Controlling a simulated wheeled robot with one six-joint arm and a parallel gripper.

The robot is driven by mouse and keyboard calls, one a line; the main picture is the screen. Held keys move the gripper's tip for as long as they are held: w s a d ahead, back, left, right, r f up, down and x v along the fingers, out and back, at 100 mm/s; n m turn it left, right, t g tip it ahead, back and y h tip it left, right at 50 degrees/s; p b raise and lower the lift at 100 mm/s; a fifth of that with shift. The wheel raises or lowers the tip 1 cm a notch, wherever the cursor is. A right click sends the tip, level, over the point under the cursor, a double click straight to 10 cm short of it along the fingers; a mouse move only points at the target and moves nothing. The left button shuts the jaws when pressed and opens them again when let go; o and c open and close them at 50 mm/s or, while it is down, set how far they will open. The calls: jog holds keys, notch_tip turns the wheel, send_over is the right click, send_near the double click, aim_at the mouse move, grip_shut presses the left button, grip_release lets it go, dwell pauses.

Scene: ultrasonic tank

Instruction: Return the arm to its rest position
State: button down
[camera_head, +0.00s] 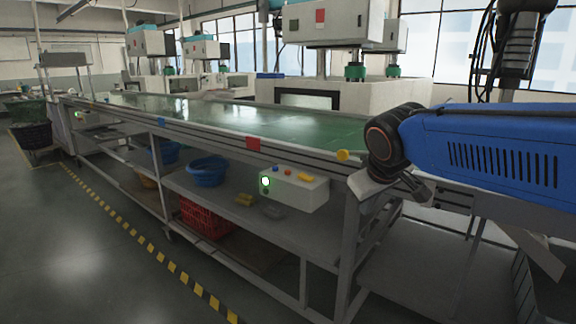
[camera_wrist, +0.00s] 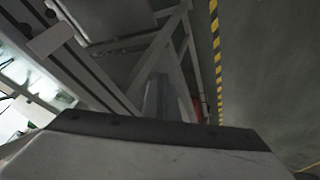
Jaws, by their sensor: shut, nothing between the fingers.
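My blue arm (camera_head: 490,150) reaches in from the right in the head view, with its dark wrist joint (camera_head: 385,140) beside the near end of the conveyor table. My gripper (camera_head: 372,188) is the pale part below that joint, close to the table's edge. It appears shut and empty; its fingers are hard to make out. In the wrist view, a pale block with a dark edge (camera_wrist: 150,150) fills the bottom, and the table frame and floor lie beyond it.
The long green conveyor table (camera_head: 240,122) runs to the far left. A white control box (camera_head: 300,192), blue basin (camera_head: 207,171) and red crate (camera_head: 205,217) sit under it. White machines (camera_head: 340,95) stand behind. The floor at left is open, crossed by a yellow-black stripe (camera_head: 160,252).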

jog(key=s+d+f+m, duration=0.1)
jog(key=s+d+f, duration=0.2)
jog(key=s+f, duration=0.2)
jog(key=s+d+f+m+g, duration=0.1)
jog(key=s+f, duration=0.4)
jog(key=s, duration=0.5)
jog(key=s+d+f+m+g, duration=0.1)
jog(key=s+d+f+m, duration=0.2)
jog(key=s+d+f, duration=0.2)
jog(key=s+d, duration=0.1)
jog(key=s, duration=0.2)
jog(key=shift+f+y, duration=0.2)
jog(key=shift+y, duration=0.1)
